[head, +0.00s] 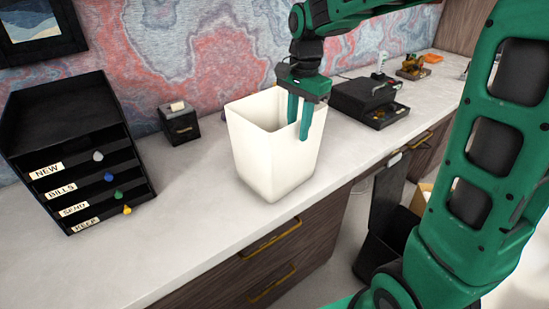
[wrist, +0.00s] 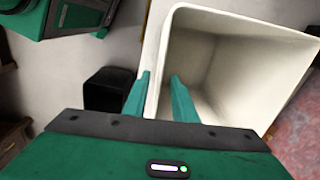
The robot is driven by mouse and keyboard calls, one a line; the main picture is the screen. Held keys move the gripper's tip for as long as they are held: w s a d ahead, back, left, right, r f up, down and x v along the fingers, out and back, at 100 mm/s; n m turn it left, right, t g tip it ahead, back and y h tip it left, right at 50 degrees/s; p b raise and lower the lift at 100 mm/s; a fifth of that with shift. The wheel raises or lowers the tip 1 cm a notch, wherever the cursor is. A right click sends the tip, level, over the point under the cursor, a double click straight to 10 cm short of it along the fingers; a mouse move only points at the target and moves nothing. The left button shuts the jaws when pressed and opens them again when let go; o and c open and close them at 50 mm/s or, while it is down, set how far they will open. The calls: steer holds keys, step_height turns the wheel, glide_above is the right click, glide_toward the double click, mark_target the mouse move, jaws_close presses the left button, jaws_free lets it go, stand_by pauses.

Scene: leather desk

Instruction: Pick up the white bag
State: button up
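The white bag (head: 265,158) is a stiff, open-topped, box-like bag standing upright on the pale counter in the head view. My gripper (head: 298,131) points down at its right rim. In the wrist view the white bag (wrist: 240,60) shows its open mouth and empty inside. My gripper (wrist: 160,77) has its two green fingers apart, one on the outer side of the bag's wall and one on the inner side. The wall lies between them with a gap. Whether either finger touches the wall is hard to tell.
A black letter tray (head: 70,150) with labelled shelves stands at left. A black drawer box (head: 365,97) sits to the right. The counter (head: 185,230) left of the bag is clear. A dark bin (head: 385,240) stands below, beside the cabinet.

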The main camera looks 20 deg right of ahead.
step_height(320, 180, down, 5)
steer(key=shift+r, duration=0.1)
steer(key=shift+c, duration=0.3)
jaws_close()
stand_by(1.3)
